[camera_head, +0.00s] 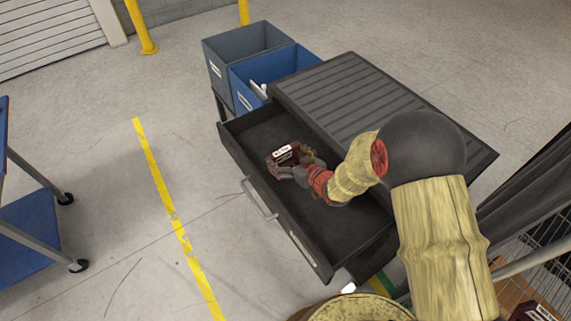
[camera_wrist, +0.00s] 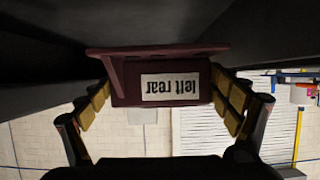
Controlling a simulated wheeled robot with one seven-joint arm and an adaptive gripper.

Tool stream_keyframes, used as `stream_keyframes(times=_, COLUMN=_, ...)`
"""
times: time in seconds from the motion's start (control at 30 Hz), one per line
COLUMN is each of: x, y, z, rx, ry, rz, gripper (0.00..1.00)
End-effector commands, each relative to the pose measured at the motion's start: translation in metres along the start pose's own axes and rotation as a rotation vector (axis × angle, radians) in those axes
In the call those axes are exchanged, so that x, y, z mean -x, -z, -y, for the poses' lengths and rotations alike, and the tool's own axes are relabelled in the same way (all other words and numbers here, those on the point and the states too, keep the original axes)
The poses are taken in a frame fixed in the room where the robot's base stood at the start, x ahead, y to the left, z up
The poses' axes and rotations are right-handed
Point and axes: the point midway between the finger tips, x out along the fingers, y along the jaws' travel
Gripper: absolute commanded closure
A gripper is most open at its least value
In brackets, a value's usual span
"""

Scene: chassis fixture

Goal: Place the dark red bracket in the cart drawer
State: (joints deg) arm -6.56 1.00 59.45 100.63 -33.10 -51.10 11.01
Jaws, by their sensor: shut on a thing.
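The dark red bracket (camera_head: 287,155) is between the fingers of my gripper (camera_head: 290,165), inside or just above the open cart drawer (camera_head: 258,138). In the wrist view the bracket (camera_wrist: 120,68) carries a white label reading "left rear", shown upside down. The padded fingers of my gripper (camera_wrist: 166,100) close on its two sides. The drawer is pulled out from the dark cart (camera_head: 350,90) with the ribbed top. I cannot tell whether the bracket touches the drawer floor.
A grey bin (camera_head: 222,60) and a blue bin (camera_head: 245,90) stand behind the cart. A blue trolley (camera_head: 35,230) is at the left. A wire basket (camera_head: 540,270) with another dark red part (camera_head: 533,312) is at the lower right. The drawer floor around the bracket looks empty.

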Motion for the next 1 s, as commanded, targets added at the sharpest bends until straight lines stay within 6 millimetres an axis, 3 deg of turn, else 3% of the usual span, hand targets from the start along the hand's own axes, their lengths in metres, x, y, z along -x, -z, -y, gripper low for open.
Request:
stream_keyframes(times=0.13, x=-0.024, y=-0.015, z=-0.008, rx=0.0, ry=0.0, rz=-0.002, gripper=0.5)
stream_keyframes(times=0.5, x=-0.047, y=-0.029, z=-0.016, rx=0.001, ry=0.0, rz=-0.002, gripper=0.5)
stream_keyframes(times=0.7, x=-0.056, y=-0.055, z=-0.016, rx=0.001, ry=0.0, rz=-0.001, gripper=0.5)
stream_keyframes(times=1.0, x=-0.055, y=-0.054, z=-0.016, rx=0.001, ry=0.0, rz=-0.003, gripper=0.5)
